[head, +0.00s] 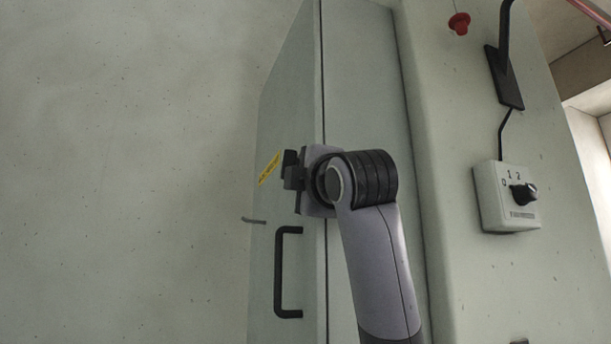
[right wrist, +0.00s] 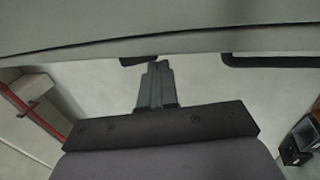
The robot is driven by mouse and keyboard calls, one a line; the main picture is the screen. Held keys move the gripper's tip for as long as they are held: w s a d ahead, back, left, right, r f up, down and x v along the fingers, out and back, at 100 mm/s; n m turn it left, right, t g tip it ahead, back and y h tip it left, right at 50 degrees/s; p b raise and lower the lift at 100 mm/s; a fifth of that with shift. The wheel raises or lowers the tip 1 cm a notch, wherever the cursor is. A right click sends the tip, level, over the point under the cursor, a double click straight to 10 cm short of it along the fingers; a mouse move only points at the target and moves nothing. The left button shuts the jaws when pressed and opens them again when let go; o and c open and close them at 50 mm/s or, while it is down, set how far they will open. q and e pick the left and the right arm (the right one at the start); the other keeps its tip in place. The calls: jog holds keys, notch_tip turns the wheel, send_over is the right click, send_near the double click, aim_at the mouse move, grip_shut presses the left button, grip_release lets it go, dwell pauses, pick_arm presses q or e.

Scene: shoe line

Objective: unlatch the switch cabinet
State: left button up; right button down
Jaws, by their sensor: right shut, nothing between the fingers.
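The switch cabinet (head: 350,90) is tall and pale green-grey. Its door face (head: 285,110) carries a yellow label (head: 269,168) and a black bar handle (head: 280,272). A small grey lever-like part (head: 254,221) sticks out left of the handle; I cannot tell if it is the latch. My right gripper (head: 290,170) is in front of the door, above the handle and by the label. In the right wrist view its fingers (right wrist: 155,82) are shut and empty, close to a small dark part (right wrist: 139,62). The handle (right wrist: 265,61) shows at the right there. My left gripper is out of view.
A grey box with a black rotary knob (head: 524,193) marked 0, 1, 2 is on the panel at the right. A red knob (head: 459,23) and a black lever (head: 503,75) are above it. A plain wall (head: 120,170) fills the left.

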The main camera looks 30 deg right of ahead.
pick_arm(q)
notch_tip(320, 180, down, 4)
jog(key=b, duration=0.3)
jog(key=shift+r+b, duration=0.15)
jog(key=shift+b, duration=0.2)
pick_arm(e)
jog(key=v, duration=1)
jog(key=shift+f, duration=0.4)
jog(key=shift+w, duration=0.1)
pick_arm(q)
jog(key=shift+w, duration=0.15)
pick_arm(e)
jog(key=shift+d, duration=0.15)
